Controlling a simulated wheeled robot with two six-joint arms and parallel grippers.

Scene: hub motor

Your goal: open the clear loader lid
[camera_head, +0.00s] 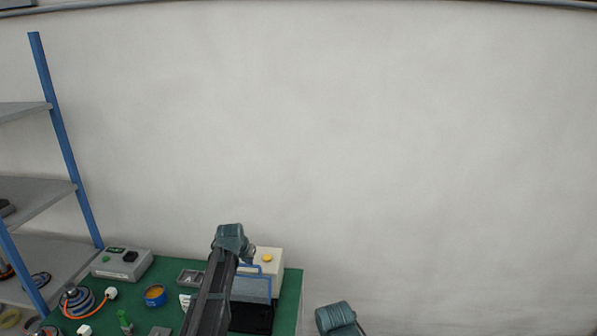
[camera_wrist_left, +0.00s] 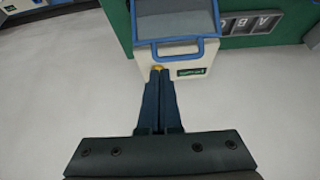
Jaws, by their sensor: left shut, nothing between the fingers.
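The loader is a pale box with a yellow button (camera_head: 267,258) and a green label (camera_wrist_left: 190,72). Its clear lid (camera_head: 252,287) has a blue frame and also shows at the top of the left wrist view (camera_wrist_left: 178,24). A blue loop handle (camera_wrist_left: 181,56) sticks out from the lid's near edge. My left gripper (camera_wrist_left: 160,72) is shut and empty, with its tips by the yellow button, just left of and below the handle in that view. I cannot tell whether the tips touch the box. In the head view my left arm partly hides the loader. My right gripper is out of view.
The green table (camera_head: 288,300) also holds a grey box with a black knob (camera_head: 130,256), an orange-topped round container (camera_head: 155,293) and a coil with an orange cable (camera_head: 78,298). A blue-post shelf (camera_head: 65,150) stands at the left. A pale wall is behind.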

